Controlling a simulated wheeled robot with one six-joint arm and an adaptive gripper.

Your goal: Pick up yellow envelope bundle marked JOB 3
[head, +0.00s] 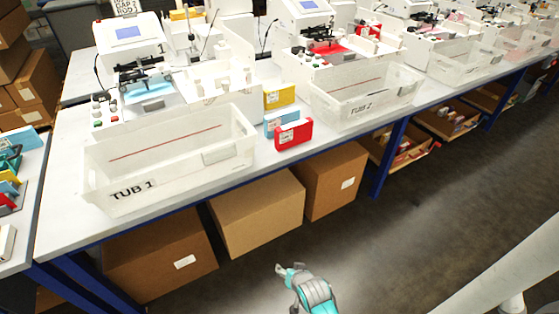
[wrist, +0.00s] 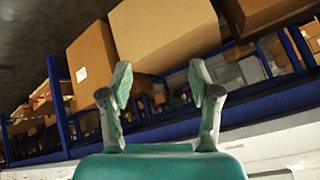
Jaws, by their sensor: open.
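A yellow bundle (head: 279,95) stands on the white bench between the two nearest clear tubs, behind a blue bundle (head: 281,122) and a red bundle (head: 293,134). The blue and red ones partly cover its lower area. Any marking on the yellow bundle is too small to read. My gripper (head: 291,270) is low in front of the bench, over the floor and well apart from the bundles. In the wrist view my gripper (wrist: 160,78) is open, with nothing between its fingers. No bundle can be made out clearly in the wrist view.
Tub 1 (head: 105,178) and Tub 2 (head: 345,112) flank the bundles. Cardboard boxes (head: 258,212) sit below the bench, also in the wrist view (wrist: 160,35). Blue bench legs (head: 390,158) stand along the front. The floor (head: 430,220) in front is clear. Plotters line the back.

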